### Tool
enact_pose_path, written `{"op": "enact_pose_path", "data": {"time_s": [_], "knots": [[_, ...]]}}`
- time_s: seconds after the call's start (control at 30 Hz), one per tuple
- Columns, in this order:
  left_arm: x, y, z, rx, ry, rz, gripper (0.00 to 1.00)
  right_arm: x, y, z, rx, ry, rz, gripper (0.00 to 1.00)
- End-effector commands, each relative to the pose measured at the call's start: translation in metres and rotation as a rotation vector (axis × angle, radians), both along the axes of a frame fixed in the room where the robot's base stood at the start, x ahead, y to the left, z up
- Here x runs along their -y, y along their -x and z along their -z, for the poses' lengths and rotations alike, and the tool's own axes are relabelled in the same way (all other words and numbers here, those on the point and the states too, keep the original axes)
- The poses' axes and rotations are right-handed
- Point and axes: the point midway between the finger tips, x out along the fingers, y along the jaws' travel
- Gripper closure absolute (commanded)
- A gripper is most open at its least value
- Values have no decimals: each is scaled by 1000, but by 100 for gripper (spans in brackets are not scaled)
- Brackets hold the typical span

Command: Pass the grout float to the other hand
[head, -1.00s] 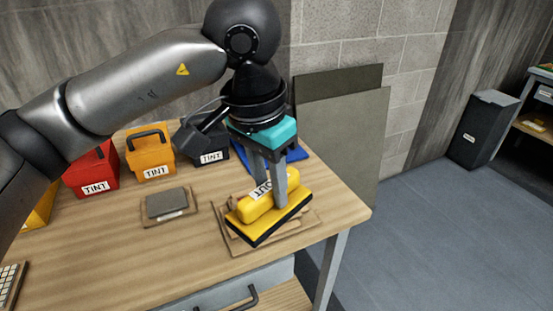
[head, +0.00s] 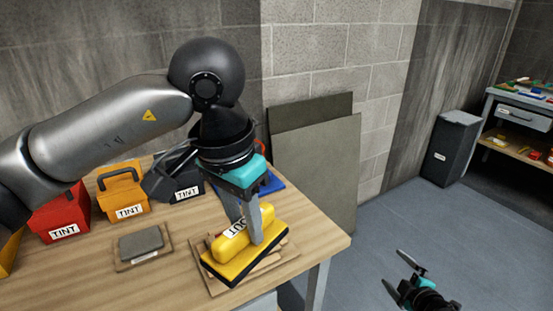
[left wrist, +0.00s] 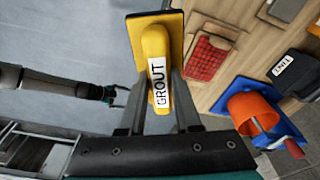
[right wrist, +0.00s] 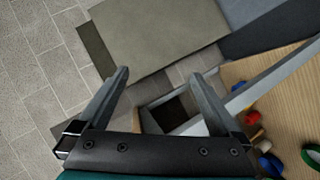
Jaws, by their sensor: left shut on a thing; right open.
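The yellow grout float (head: 231,242) has a dark base edge and a white label reading GROUT. My left gripper (head: 256,238) is shut on its handle, above the wooden tray near the bench's right end. In the left wrist view the float (left wrist: 155,60) sits between the left fingers. I cannot tell whether its base touches the tray. My right gripper (head: 404,275) is open and empty, low at the right over the grey floor. In the right wrist view its fingers (right wrist: 160,95) are wide apart with nothing between them.
A wooden tray (head: 284,257) lies under the float. A grey block (head: 141,242) on a small board, and red (head: 60,217), orange (head: 122,190) and dark TINT boxes stand to the left. Grey panels (head: 335,165) lean on the wall.

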Motion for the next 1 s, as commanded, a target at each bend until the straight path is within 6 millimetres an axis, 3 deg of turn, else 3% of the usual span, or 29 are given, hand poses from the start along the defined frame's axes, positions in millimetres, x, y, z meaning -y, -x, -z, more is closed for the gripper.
{"op": "enact_pose_path", "data": {"time_s": [0.03, 0.1, 0.3, 0.5, 0.6, 0.77, 1.0], "knots": [[0, 0, 0, 1, 1, 0, 100, 3, -19, -30, 60, 48, -44, 0], [0, 0, 0, 1, 1, 0, 100, 4, -39, -67, 131, 115, -103, 0], [0, 0, 0, 1, 1, 0, 100, 1, -82, -179, 334, 332, -273, 0], [0, 0, 0, 1, 1, 0, 100, -20, -101, -294, 527, 567, -474, 0], [0, 0, 0, 1, 1, 0, 100, -43, -101, -331, 587, 623, -591, 0], [0, 0, 0, 1, 1, 0, 100, -98, -96, -359, 605, 567, -809, 0], [0, 0, 0, 1, 1, 0, 100, -205, -67, -357, 423, 263, -1186, 0]]}}
